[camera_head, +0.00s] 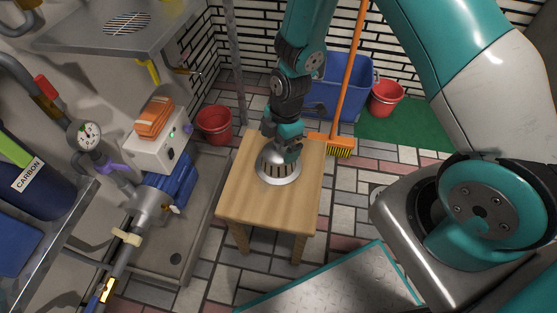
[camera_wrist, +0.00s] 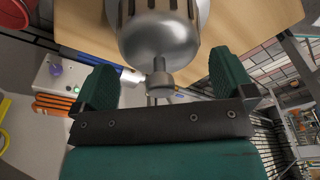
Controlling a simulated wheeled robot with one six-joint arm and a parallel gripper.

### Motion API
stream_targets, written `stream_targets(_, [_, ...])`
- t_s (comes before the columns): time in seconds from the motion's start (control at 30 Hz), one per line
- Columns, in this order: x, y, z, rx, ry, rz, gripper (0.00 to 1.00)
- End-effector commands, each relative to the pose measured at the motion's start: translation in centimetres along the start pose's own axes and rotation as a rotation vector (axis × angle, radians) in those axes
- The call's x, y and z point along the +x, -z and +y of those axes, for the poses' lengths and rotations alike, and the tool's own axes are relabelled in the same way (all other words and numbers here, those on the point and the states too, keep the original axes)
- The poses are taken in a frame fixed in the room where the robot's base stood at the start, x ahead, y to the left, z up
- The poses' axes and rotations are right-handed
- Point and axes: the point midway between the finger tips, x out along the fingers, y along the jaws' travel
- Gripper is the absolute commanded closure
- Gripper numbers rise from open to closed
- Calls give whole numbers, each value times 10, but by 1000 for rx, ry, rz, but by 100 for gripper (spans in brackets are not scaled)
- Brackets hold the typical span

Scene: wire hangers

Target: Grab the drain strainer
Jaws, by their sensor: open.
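The drain strainer (camera_head: 277,173) is a shiny metal dome with dark slots around its lower part. It stands on the small wooden table (camera_head: 255,205). In the wrist view the dome (camera_wrist: 158,40) fills the top middle, and its narrow knob (camera_wrist: 160,83) points toward my gripper. My gripper (camera_head: 286,147) is just above the strainer's top in the head view and hides part of it. In the wrist view my gripper (camera_wrist: 163,65) is open, with one green finger on each side of the knob. Gaps show between the knob and both fingers.
A red bucket (camera_head: 214,124) stands behind the table at left. A blue bin (camera_head: 345,95), an orange broom (camera_head: 346,80) and another red bucket (camera_head: 385,97) are behind at right. A white box (camera_head: 160,140) and blue pump (camera_head: 172,182) are at left. The table's front is bare.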

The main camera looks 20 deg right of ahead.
Motion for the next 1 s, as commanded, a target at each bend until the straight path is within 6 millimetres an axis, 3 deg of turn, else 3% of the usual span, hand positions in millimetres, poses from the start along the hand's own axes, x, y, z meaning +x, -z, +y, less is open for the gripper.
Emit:
stream_targets(0.1, [18, 0, 0, 0, 0, 0, 0])
stream_targets(0.33, [18, 0, 0, 0, -1, 0, 0])
stream_targets(0.57, [18, 0, 0, 1, -1, 0, 53])
stream_targets(0.83, [16, 0, 1, 1, -2, 0, 55])
stream_targets(1.0, [4, 2, 1, 1, -2, 0, 55])
